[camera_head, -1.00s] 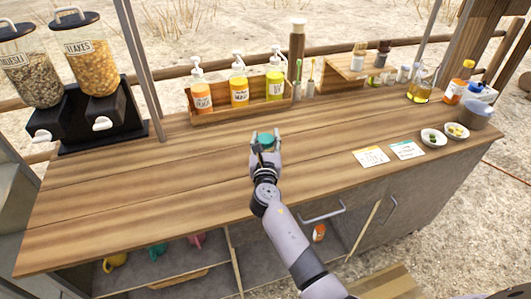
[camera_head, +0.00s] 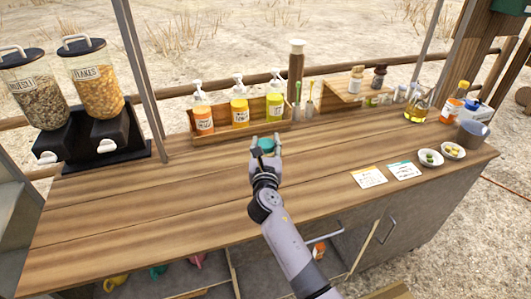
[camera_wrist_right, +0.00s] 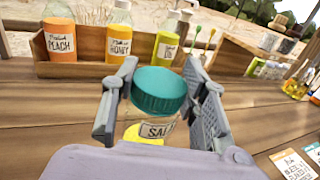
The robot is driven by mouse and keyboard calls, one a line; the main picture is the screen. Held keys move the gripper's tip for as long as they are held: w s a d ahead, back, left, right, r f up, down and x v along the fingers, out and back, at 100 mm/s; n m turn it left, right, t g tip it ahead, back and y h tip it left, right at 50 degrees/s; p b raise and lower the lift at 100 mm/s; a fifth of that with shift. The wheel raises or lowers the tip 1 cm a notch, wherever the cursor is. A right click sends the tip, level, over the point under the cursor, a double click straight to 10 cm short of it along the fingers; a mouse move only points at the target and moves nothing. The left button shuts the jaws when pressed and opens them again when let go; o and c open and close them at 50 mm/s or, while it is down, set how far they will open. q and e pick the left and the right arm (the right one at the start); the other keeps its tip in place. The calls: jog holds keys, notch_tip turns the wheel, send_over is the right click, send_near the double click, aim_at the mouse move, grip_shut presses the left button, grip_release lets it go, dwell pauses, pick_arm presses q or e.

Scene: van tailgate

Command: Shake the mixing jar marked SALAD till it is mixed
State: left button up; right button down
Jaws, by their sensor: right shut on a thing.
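The mixing jar (camera_wrist_right: 158,100) has a ribbed teal lid and a clear body. Part of a label reading "SA" shows in the right wrist view, with something yellow low in the jar. My right gripper (camera_wrist_right: 160,105) is shut on the jar, one finger on each side of it. In the head view the jar's teal lid (camera_head: 266,144) shows between the fingertips of my right gripper (camera_head: 266,148), over the middle of the wooden counter (camera_head: 180,205). The jar's lower part is hidden by the gripper. My left gripper is not in view.
Behind the jar is a wooden rack (camera_head: 222,132) with several pump bottles. Two dispensers (camera_head: 95,90) stand at the left. Two cards (camera_head: 369,177) and two small bowls (camera_head: 431,158) lie to the right. The counter left of my arm is clear.

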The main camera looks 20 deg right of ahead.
notch_tip(320, 180, up, 13)
jog(key=p, duration=0.2)
jog(key=shift+r+p, duration=0.2)
jog(key=shift+p, duration=0.2)
jog(key=shift+r, duration=3.4)
notch_tip(320, 180, down, 7)
jog(key=shift+r, duration=0.1)
